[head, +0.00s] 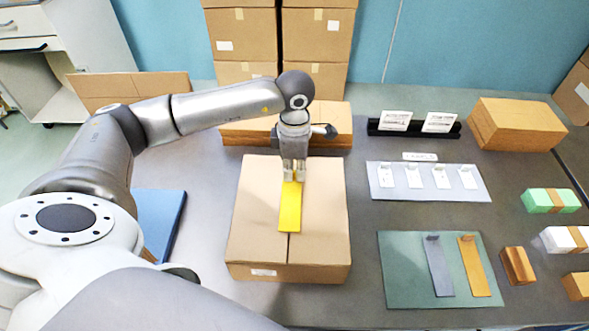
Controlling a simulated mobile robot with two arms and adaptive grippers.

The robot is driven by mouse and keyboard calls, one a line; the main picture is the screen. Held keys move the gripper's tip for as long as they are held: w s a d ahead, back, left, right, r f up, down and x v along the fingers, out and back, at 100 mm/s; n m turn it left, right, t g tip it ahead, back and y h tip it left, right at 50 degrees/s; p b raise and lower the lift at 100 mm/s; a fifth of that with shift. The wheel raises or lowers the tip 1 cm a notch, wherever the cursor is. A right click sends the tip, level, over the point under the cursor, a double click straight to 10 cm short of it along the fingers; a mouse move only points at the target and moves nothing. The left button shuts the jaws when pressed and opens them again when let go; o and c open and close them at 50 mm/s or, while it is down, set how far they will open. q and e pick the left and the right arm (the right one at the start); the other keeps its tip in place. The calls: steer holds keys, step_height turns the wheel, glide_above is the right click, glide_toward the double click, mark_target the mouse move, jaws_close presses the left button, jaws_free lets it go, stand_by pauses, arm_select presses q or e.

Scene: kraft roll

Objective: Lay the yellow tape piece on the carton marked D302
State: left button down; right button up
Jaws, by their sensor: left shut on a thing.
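The yellow tape piece (290,210) is a flat bright strip, its far end between the fingers of my left gripper (294,177). The gripper is shut on it and points down over the carton. A closed brown carton (250,215) stands under it on the table, with a small white label (263,272) on its near side, too small to read. The strip runs along the middle seam of the carton's top. I cannot tell whether it touches the top or hangs just above. My right gripper is not in view.
A green mat (400,285) at right holds a grey strip (438,268) and an orange strip (474,268). Behind it lies a pale board (430,194) with several white tags. Flat brown cartons (240,135) lie behind the carton. A blue panel (160,220) lies left of it.

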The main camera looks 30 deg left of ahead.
arm_select(q)
steer(key=c, duration=1.1)
jaws_free()
steer(key=shift+o, duration=0.2)
steer(key=shift+r, duration=0.15)
steer(key=shift+r+p, duration=1)
steer(key=shift+r, duration=0.7)
steer(key=shift+r+p, duration=0.9)
steer(key=shift+r, duration=0.8)
